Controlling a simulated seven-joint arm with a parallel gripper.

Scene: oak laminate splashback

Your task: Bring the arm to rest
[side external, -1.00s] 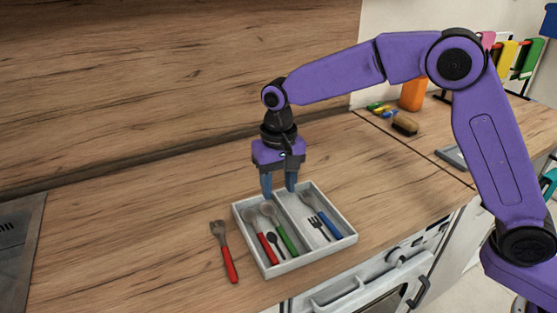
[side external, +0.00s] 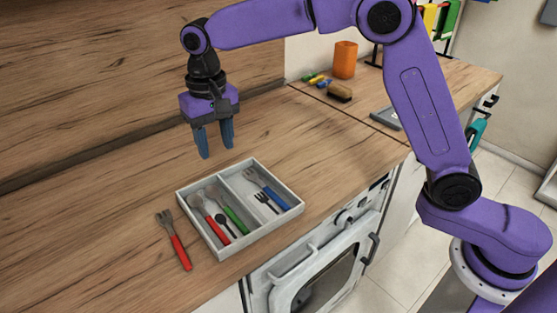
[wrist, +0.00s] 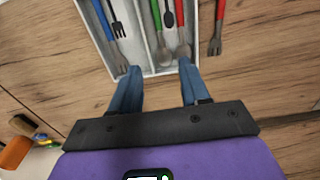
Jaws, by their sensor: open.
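My gripper (side external: 217,152) is open and empty, pointing down above the counter behind the cutlery tray. In the wrist view its two fingers (wrist: 160,67) are spread apart with nothing between them. The white two-part tray (side external: 262,234) lies in front of and below the fingers. Its left compartment holds a red-handled spoon (side external: 208,217), a green-handled spoon (side external: 236,221) and a small black spoon (side external: 225,225). Its right compartment holds a blue-handled fork (side external: 268,190) and a small black fork (side external: 264,201). A red-handled fork (side external: 177,245) lies on the counter left of the tray.
The wooden splashback (side external: 80,80) rises behind my gripper. An orange cup (side external: 344,60), a brush (side external: 339,92) and small coloured items (side external: 316,78) stand at the back right. The counter (side external: 110,210) left of the tray is mostly bare. An oven (side external: 320,268) is below the front edge.

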